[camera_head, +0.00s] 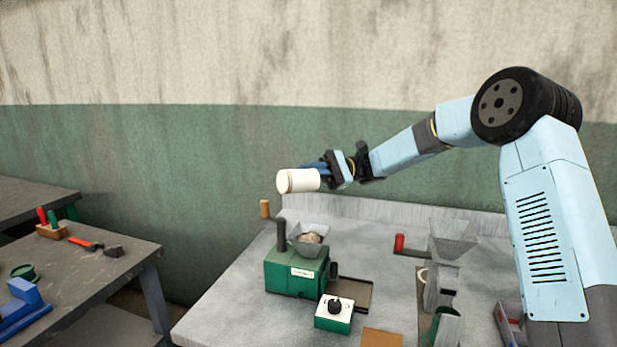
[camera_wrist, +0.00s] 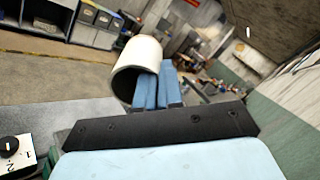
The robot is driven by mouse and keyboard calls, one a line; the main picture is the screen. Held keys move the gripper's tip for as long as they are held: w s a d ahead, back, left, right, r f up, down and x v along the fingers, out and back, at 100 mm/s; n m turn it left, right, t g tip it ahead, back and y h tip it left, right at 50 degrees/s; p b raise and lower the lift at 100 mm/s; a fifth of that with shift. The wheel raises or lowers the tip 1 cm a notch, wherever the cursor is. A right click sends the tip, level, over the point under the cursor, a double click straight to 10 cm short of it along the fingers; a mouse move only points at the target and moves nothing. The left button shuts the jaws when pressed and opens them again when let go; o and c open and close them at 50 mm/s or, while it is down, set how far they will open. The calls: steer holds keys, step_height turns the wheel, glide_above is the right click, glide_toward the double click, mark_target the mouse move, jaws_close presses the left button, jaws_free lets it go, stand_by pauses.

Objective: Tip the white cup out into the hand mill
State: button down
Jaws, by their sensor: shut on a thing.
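The white cup (camera_head: 299,181) lies tipped on its side in the air, held by my gripper (camera_head: 322,175) with its blue fingers. In the wrist view the cup (camera_wrist: 146,52) shows its open mouth turned down and to the left; the inside is shaded and I see no grain in it. The fingers (camera_wrist: 158,88) are at the cup's side. Below the cup stands a green hand mill (camera_head: 290,276) with a tan-handled crank. Its grey hopper (camera_head: 309,247) holds some pale grain. The cup is apart from the hopper, above it and slightly left in the picture.
A second, grey crank machine (camera_head: 455,240) with a red handle (camera_head: 399,242) stands to the right. A dial box (camera_head: 334,315) stands in front of the green mill, with a brown board (camera_head: 382,338) beside it. A side table (camera_head: 80,265) with tools is at the left.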

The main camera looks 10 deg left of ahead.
steer(key=t+h, duration=0.3)
steer(key=shift+r, duration=0.35)
steer(key=shift+r+t+h, duration=0.25)
steer(key=shift+t+h, duration=0.85)
steer(key=shift+r+t+h, duration=0.15)
steer(key=shift+t+h, duration=0.65)
steer(key=shift+r+t+h, duration=0.1)
steer(key=shift+t+h, duration=0.9)
steer(key=shift+s+a+r+t+h, duration=0.1)
steer(key=shift+r+t+h, duration=0.1)
steer(key=shift+t+h, duration=0.6)
steer(key=t+h, duration=0.2)
steer(key=shift+r+t+h, duration=0.25)
steer(key=shift+t+h, duration=0.05)
steer(key=shift+t, duration=0.1)
steer(key=shift+t+h, duration=0.3)
steer(key=shift+h, duration=0.1)
